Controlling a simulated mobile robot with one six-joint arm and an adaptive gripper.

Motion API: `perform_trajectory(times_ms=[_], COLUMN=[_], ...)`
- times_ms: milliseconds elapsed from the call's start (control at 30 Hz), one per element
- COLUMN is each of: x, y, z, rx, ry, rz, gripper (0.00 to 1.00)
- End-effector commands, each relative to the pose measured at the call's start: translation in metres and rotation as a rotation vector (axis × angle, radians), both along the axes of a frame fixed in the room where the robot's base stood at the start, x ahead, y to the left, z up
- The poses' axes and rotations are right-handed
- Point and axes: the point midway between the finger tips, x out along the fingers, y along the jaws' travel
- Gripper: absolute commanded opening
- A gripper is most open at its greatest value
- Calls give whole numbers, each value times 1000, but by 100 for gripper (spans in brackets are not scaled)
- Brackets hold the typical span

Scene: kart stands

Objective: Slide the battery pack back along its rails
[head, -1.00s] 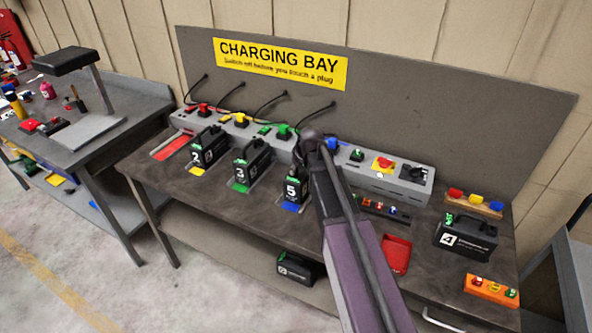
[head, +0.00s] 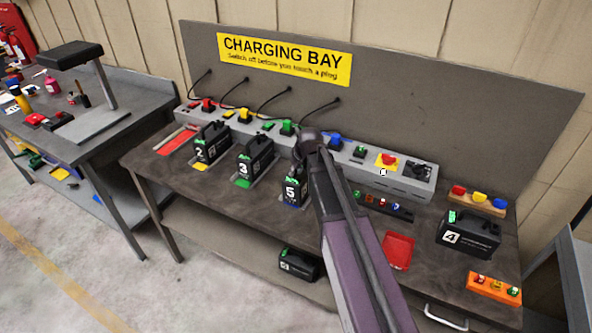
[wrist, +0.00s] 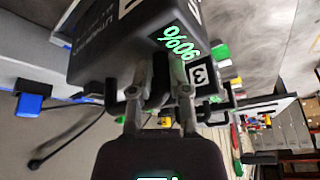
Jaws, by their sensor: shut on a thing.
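The battery pack labelled 5 (head: 296,188) stands upright on the bench in the head view, over a blue-marked slot. My arm's end covers part of its back. In the wrist view a dark pack (wrist: 115,45) with green "90%" writing fills the upper left. My gripper (wrist: 159,90) is shut at this pack, with both fingers close against its near side; the exact grip is partly hidden. A label with a 3 shows just beyond the fingers. The rails are mostly hidden under the pack.
Packs 3 (head: 256,160) and 2 (head: 210,145) stand to the left. Behind runs a grey socket strip (head: 392,180) with coloured plugs and cables. Pack 4 (head: 470,234), a red tray (head: 398,250) and an orange block (head: 494,289) lie right. The bench front (head: 230,200) has free room.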

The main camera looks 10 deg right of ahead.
Motion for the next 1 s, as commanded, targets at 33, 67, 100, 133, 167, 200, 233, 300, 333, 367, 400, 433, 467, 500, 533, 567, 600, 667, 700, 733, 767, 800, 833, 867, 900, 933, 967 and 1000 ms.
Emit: perform_trajectory(times_ms=[33,67,100,133,167,200,233,300,333,367,400,433,467,500,533,567,600,667,700,733,767,800,833,867,900,933,967,1000], x=[-3,-3,-4,-5,-6,-6,-7,-8,-9,-9,-9,-10,-10,-10,-10,-10,-10,-9,-9,-9,-9,-9,-9,-9,-9,-9,-9,-9], y=[1,2,2,3,3,4,4,5,6,6,6,6,6,6,6,6,6,6,6,6,6,6,6,6,6,6,6,6], z=[0,0,0,0,0,0,0,0,0,0,0,0,0,0,0,0,0,0,0,0,0,0,0,0,0,0,0,0], rx=[-1,-1,-1,-1,-1,-1,-1,-1,-1,-1,-1,-1,-1,-1,-1,-1,-1,-1,-1,-1,-1,-1,-1,0,0,0,0,0], ry=[2,2,2,2,2,2,2,2,2,2,1,1,1,1,1,1,1,1,1,1,1,1,1,0,0,0,0,0], rz=[2,2,2,2,2,2,2,2,2,2,1,2,1,1,1,1,1,1,1,1,1,1,1,1,1,0,0,0], gripper=[0,0,0,0,0,0,0,0,0,0,0,0,0,0,0,0,0,0,0,32,41,53,62,64,64,64,64,64])
